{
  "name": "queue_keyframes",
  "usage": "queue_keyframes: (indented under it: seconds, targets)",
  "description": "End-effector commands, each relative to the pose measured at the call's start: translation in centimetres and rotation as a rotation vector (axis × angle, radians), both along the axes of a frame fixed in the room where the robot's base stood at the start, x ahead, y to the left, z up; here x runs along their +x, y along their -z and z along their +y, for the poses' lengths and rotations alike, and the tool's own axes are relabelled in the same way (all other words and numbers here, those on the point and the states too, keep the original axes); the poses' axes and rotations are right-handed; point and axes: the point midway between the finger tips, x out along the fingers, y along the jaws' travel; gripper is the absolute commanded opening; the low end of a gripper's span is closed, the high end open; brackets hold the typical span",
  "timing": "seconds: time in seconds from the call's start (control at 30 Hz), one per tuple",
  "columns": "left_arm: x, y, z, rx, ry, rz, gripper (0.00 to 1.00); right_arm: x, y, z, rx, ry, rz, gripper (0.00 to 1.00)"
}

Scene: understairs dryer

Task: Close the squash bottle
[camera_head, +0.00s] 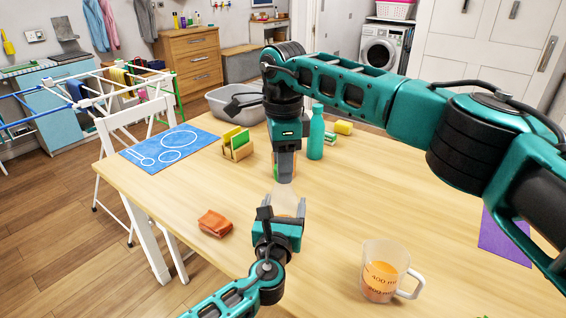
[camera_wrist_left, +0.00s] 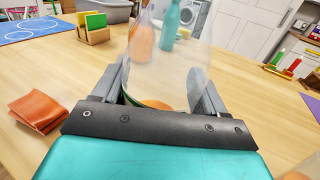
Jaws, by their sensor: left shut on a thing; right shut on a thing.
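The squash bottle (camera_head: 287,202) is clear and stands on the table between my two grippers. In the left wrist view the clear bottle (camera_wrist_left: 185,70) fills the space between the fingers, with orange at its bottom. My left gripper (camera_head: 283,212) is shut around the bottle's body from the near side. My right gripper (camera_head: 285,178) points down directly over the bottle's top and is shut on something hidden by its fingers. I cannot make out the cap, nor whether it touches the bottle's neck.
A teal bottle (camera_head: 316,135) stands just behind my right gripper. A measuring jug (camera_head: 384,272) with orange liquid is at the front right. An orange cloth (camera_head: 215,223) lies front left. A sponge holder (camera_head: 237,146), grey basin (camera_head: 238,107) and blue mat (camera_head: 168,147) are farther back.

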Motion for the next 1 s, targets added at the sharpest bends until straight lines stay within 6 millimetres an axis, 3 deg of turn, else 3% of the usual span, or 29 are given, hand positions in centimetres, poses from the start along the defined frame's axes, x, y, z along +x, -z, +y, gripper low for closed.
queue_keyframes:
  seconds: [0.27, 0.8, 1.0]
  targets:
    - [0.0, 0.05, 0.02, 0.0, 0.0, 0.001, 0.0, 0.0, -0.02, 0.0, 0.0, 0.073, 0.0, 0.0]
    - [0.0, 0.05, 0.03, 0.0, -0.001, 0.001, 0.0, -0.02, 0.06, 0.0, 0.001, 1.046, 0.001, 0.0]
    - [0.0, 0.05, 0.03, 0.0, -0.001, 0.001, 0.0, -0.02, 0.07, 0.0, 0.001, 1.293, 0.002, 0.0]
